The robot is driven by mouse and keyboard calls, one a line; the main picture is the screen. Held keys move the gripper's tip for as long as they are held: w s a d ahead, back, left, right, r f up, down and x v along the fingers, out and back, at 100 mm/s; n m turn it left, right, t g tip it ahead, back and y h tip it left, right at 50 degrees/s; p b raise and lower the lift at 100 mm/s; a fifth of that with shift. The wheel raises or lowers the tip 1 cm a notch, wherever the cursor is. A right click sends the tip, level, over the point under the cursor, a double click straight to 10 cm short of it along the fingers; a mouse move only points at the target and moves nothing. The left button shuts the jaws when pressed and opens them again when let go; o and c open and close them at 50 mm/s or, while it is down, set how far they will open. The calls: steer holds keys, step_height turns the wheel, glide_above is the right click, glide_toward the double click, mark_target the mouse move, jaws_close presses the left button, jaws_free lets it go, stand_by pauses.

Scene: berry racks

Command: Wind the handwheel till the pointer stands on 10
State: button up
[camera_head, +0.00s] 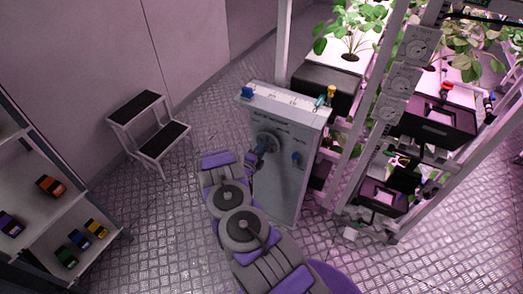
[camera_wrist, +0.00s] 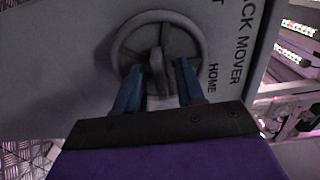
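The grey handwheel (camera_head: 268,139) is on the front of a grey cabinet (camera_head: 285,185) marked "...CK MOVER" and "HOME" in the wrist view. The wheel (camera_wrist: 116,42) fills the upper middle there, with a grey handle (camera_wrist: 157,70) standing out towards me. My gripper (camera_wrist: 158,82) has its two blue fingers apart, one on each side of the handle; a gap shows at the left finger, and contact on the right is unclear. In the head view my gripper (camera_head: 262,150) is at the wheel. The cabinet's top carries a scale strip (camera_head: 285,98), too small to read; I cannot make out the pointer's reading.
A blue knob (camera_head: 296,158) is right of the wheel. Plant racks (camera_head: 345,165) stand close on the right. A step stool (camera_head: 150,130) and a shelf (camera_head: 60,215) are left, with bare floor between.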

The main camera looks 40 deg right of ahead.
steer(key=shift+d+f, duration=0.2)
steer(key=shift+d, duration=0.45)
steer(key=c, duration=0.4)
steer(key=shift+s+a, duration=0.1)
steer(key=c, duration=0.3)
steer(key=shift+a, duration=0.15)
jaws_close()
steer(key=shift+f+n, duration=0.1)
steer(key=shift+n, duration=0.2)
